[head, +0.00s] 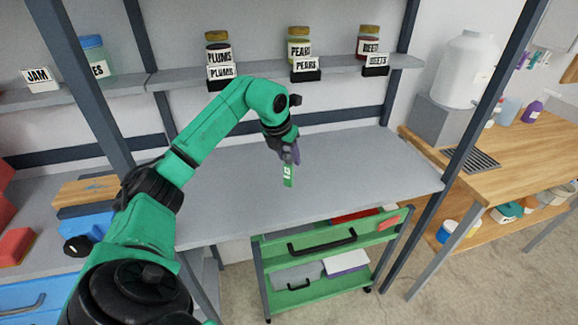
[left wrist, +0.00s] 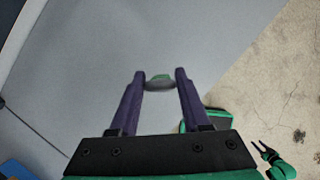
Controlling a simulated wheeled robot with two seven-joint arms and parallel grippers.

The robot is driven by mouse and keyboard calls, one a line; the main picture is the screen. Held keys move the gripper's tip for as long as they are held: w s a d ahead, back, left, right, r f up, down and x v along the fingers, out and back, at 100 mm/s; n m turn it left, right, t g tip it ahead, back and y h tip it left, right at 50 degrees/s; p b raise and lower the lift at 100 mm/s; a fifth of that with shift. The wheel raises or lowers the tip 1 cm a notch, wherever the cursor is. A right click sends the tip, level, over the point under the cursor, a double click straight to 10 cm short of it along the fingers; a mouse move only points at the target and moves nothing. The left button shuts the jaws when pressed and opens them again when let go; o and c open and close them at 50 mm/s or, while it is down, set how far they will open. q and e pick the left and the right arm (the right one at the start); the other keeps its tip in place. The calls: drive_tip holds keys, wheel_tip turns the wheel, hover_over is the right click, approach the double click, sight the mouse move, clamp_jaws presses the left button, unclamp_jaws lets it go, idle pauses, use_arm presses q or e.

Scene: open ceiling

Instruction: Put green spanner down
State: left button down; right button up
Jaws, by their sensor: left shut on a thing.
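The green spanner (head: 289,175) hangs from my left gripper (head: 289,153) in the head view, with pale markings on its green face. The gripper is over the grey shelf surface (head: 370,170). In the left wrist view, the purple fingers of my left gripper (left wrist: 160,80) are shut on the green spanner (left wrist: 160,77), seen end-on between the tips. I cannot tell whether the spanner's lower end touches the grey surface. My right gripper cannot be made out in the head view.
A green cart (head: 325,240) with a black handle stands below the grey surface. Labelled jars of plums (head: 217,50), pears (head: 299,45) and beets (head: 368,42) stand on the upper shelf. A wooden counter (head: 500,170) is at the right. The grey surface around the gripper is clear.

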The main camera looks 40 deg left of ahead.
sight(287, 162)
use_arm(q)
wheel_tip(287, 162, down, 3)
drive_tip(key=shift+f, duration=0.3)
drive_tip(key=shift+c, duration=1.8)
unclamp_jaws()
drive_tip(key=shift+r, duration=0.15)
drive_tip(key=shift+s+r, duration=0.15)
drive_tip(key=shift+r, duration=0.2)
drive_tip(key=v, duration=1.1)
drive_tip(key=shift+b, duration=0.45)
drive_tip(key=shift+d, duration=0.1)
